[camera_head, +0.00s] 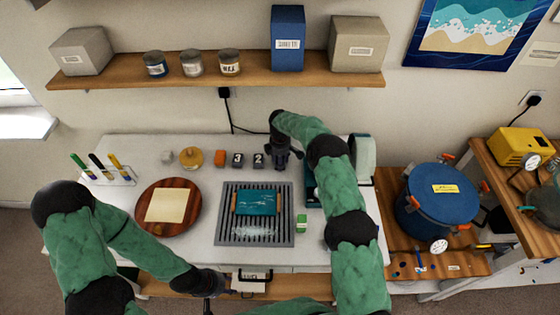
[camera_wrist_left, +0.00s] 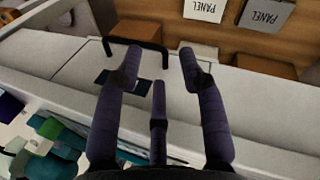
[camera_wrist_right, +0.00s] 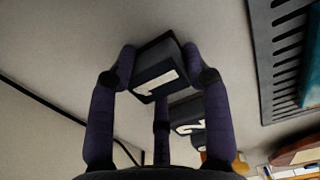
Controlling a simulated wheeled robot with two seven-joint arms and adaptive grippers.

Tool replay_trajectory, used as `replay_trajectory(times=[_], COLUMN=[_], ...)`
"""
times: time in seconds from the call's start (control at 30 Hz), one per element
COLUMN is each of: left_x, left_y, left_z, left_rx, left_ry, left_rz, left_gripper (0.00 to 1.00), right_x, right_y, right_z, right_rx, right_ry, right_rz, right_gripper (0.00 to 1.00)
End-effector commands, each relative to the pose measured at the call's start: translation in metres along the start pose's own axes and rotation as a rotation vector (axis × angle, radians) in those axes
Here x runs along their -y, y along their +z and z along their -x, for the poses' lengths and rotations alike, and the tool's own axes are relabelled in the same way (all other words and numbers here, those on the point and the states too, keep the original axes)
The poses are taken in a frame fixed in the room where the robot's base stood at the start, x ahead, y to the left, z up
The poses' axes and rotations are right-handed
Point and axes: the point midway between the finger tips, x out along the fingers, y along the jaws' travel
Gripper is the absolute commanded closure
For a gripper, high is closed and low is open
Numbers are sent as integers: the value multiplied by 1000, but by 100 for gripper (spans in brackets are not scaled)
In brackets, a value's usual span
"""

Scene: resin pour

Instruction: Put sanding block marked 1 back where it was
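The dark sanding block marked 1 (camera_wrist_right: 156,72) sits between the fingertips of my right gripper (camera_wrist_right: 160,68), which is shut on it. In the head view my right gripper (camera_head: 285,158) is at the back of the white table, just right of the dark blocks marked 2 (camera_head: 258,160) and 3 (camera_head: 237,159); block 1 cannot be made out there. Block 2 (camera_wrist_right: 187,115) also shows in the right wrist view, beside block 1. Whether block 1 touches the table is unclear. My left gripper (camera_wrist_left: 158,68) is open and empty near a black drawer handle (camera_wrist_left: 135,42).
A grey slotted rack (camera_head: 225,238) holding a teal panel (camera_head: 257,203) lies in front of the blocks. An orange block (camera_head: 219,157) stands left of block 3. A round wooden board (camera_head: 185,226) is at left. A shelf (camera_head: 250,80) with boxes and jars hangs above.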

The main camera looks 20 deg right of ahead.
Motion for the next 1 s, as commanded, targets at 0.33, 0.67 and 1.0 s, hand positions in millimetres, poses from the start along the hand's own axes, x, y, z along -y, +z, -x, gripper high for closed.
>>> replay_trajectory(times=[0.33, 0.67, 1.0], left_x=[0, -1, 0], left_y=[0, 0, 0], left_z=[0, 3, 1], left_rx=[0, 0, 0], left_ry=[0, 0, 0], left_rz=[0, 0, 0], left_gripper=[60, 60, 60], right_x=[0, -1, 0], right_y=[0, 0, 0], right_z=[0, 23, 70], right_rx=[0, 0, 0], right_ry=[0, 3, 0], right_rz=[0, 0, 0], right_gripper=[27, 27, 27])
